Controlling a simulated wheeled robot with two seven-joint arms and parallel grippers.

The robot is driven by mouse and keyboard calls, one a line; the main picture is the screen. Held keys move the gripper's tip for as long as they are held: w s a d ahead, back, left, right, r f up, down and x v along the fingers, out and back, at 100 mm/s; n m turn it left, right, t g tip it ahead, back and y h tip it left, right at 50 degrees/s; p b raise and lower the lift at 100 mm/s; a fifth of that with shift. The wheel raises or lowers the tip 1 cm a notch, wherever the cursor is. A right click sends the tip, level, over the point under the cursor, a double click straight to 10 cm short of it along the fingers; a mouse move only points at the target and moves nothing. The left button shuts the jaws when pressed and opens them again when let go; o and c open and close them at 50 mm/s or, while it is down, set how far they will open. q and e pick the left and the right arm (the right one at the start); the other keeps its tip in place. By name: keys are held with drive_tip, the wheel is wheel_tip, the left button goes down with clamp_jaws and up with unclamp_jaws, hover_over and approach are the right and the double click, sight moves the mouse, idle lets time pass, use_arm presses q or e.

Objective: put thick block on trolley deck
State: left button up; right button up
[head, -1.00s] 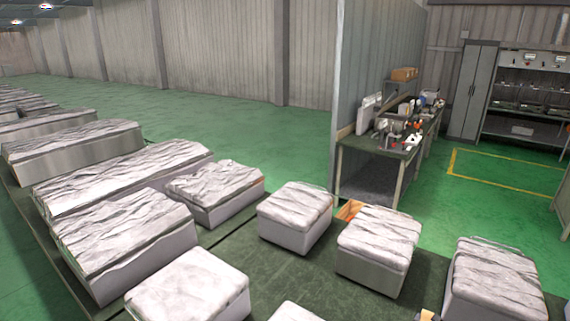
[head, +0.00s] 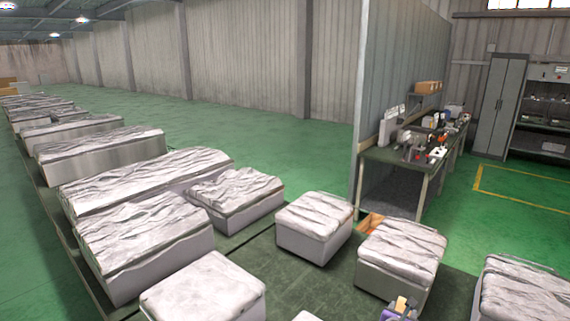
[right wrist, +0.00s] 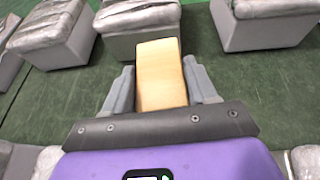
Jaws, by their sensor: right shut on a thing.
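My right gripper (right wrist: 163,88) is shut on a pale wooden block (right wrist: 162,75), which sticks out between the two grey fingers in the right wrist view. In the head view the block (head: 403,303) and part of the purple and grey right gripper (head: 396,311) show small at the bottom edge, in front of a wrapped crate. I cannot pick out a trolley deck in either view. My left gripper is not in view.
Several grey crates with wrinkled pale covers (head: 312,213) stand on dark green matting, close around my right gripper. A workbench (head: 400,155) with tools stands beside a partition wall (head: 400,70). Open green floor (head: 290,150) lies beyond the crates; a grey cabinet (head: 499,105) stands at the back right.

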drive_tip(key=s+a+r+n+t+y+b, duration=0.1)
drive_tip(key=s+a, duration=0.7)
drive_tip(key=a, duration=0.1)
drive_tip(key=s+a+r+n+y+b, duration=0.1)
drive_tip(key=s+a+r+n+y, duration=0.1)
drive_tip(key=s+a, duration=0.6)
drive_tip(key=shift+a+r+t+y+b, duration=0.15)
drive_tip(key=shift+a+t+y+b, duration=0.2)
drive_tip(key=shift+a, duration=0.4)
drive_tip(key=shift+d, duration=0.1)
